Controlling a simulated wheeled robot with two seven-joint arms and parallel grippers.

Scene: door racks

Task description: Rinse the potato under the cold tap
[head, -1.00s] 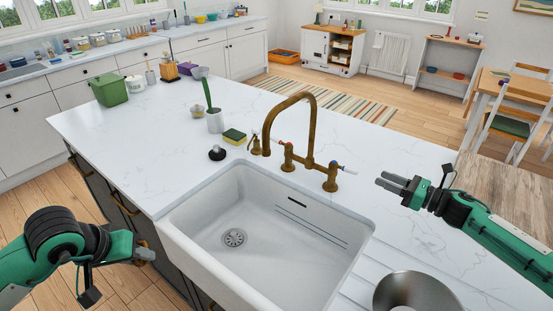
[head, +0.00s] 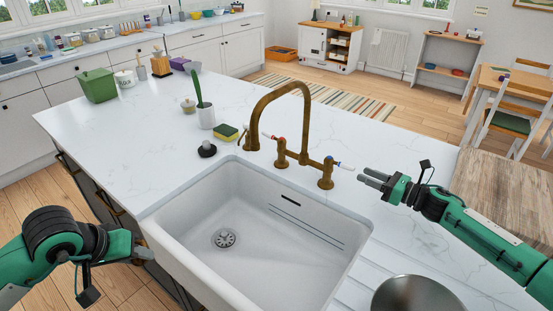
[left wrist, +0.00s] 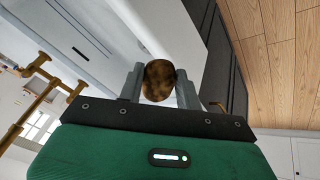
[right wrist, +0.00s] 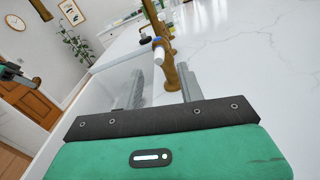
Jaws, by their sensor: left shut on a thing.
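A brown potato (left wrist: 158,80) shows in the left wrist view, pinched between the fingers of my left gripper (left wrist: 160,86). In the head view, my left gripper (head: 146,252) is just outside the sink's left front edge, and the potato cannot be made out. The brass tap (head: 285,100) arches over the white sink (head: 180,230). Its cold handle (head: 343,166), with a blue mark and white lever, is on the right. My right gripper (head: 367,178) is open and empty, just right of that lever. The cold handle also shows beyond the fingers in the right wrist view (right wrist: 157,40). No water shows.
A yellow and green sponge (head: 226,131), a black stopper (head: 207,150) and a pot with a green brush (head: 206,116) stand behind the sink. A metal bowl (head: 415,295) is at front right. The sink basin is empty.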

